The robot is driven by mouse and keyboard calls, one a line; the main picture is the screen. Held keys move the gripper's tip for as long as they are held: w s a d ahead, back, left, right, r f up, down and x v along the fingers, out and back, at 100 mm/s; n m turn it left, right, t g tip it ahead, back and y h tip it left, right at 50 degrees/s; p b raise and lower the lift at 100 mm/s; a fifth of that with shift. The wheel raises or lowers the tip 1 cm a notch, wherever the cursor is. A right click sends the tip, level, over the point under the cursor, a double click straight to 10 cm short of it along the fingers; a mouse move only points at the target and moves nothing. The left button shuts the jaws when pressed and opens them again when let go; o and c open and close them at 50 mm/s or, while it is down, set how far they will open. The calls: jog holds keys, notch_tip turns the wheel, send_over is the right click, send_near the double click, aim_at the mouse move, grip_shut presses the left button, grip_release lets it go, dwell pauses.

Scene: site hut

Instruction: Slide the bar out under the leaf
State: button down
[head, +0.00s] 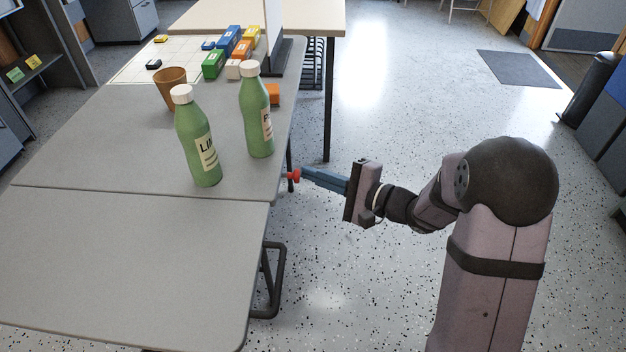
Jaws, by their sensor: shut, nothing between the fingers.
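The grey table has a main top (120,135) and a near leaf (125,265), divided by a seam. The leaf looks roughly level with the top; I cannot tell whether it sags slightly. A small red knob (294,175) shows just outside the table's right edge, near the seam. It looks like the end of the bar, whose length is hidden beneath the table. My gripper (304,174) has blue fingers, shut and empty, pointing left. Their tips are at the knob, touching or very close; I cannot tell which.
Two green bottles (199,145) (257,115) stand on the main top near the seam. A brown cup (172,90) and several coloured blocks (228,45) are farther back. A dark leg frame (270,285) stands under the leaf. The floor to the right is open.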

jog(key=w+d+f+v, duration=0.1)
jog(key=v, duration=0.8)
jog(key=shift+d+p, duration=0.25)
jog(key=shift+p, duration=0.1)
jog(key=shift+w+r, duration=0.15)
